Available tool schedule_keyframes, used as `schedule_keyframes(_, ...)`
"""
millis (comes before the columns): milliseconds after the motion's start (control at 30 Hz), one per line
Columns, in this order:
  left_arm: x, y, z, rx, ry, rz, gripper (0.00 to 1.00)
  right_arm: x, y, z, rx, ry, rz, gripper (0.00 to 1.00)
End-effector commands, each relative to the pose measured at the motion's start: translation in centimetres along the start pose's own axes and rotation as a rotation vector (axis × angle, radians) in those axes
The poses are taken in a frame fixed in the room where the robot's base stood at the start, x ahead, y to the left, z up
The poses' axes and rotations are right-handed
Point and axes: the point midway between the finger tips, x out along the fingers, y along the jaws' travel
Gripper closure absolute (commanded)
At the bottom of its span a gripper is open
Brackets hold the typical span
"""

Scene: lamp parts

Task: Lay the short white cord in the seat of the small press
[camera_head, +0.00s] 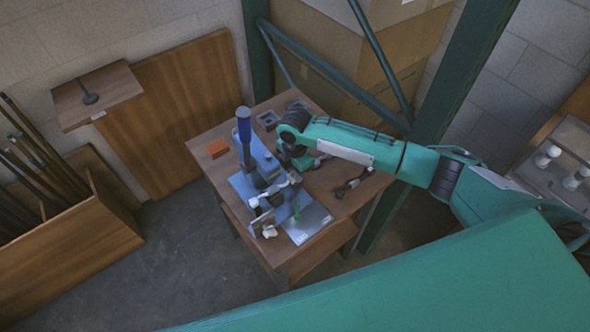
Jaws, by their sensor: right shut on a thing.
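The small press (262,160) stands on a wooden table, with a blue body and base and a tall dark-blue handle. Its seat is hard to make out behind my wrist and gripper. My right arm reaches in from the right, and my right gripper (268,203) is low over the front of the press. My left gripper is out of view.
A dark tool (352,182) lies on the right. Teal posts and cardboard boxes (340,45) stand behind the table (322,242).

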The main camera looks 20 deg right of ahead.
Motion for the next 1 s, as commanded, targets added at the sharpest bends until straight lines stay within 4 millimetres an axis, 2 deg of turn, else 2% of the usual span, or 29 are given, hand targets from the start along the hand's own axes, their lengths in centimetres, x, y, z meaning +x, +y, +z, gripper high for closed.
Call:
schedule_keyframes(167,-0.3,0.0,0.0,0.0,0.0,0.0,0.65,0.2,0.0,0.0,0.001,0.0,0.0,0.98)
schedule_keyframes(200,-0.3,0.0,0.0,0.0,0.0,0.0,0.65,0.3,0.0,0.0,0.0,0.0,0.0,0.71)
schedule_keyframes(300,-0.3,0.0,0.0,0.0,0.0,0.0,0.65,0.3,0.0,0.0,0.0,0.0,0.0,0.52)
schedule_keyframes(333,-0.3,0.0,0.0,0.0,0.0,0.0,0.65,0.3,0.0,0.0,0.0,0.0,0.0,0.5)
schedule_keyframes(600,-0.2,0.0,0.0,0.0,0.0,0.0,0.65,0.2,0.0,0.0,0.0,0.0,0.0,0.5)
schedule_keyframes(733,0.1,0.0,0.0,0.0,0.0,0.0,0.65,-0.6,0.1,0.0,-0.001,0.0,0.002,0.5)
schedule_keyframes(867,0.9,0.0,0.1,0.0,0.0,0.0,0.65,-2.8,0.1,0.0,-0.001,-0.001,0.005,0.5)
schedule_keyframes(1000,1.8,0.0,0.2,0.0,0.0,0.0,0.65,-6.0,0.1,0.0,-0.001,-0.001,0.005,0.5)
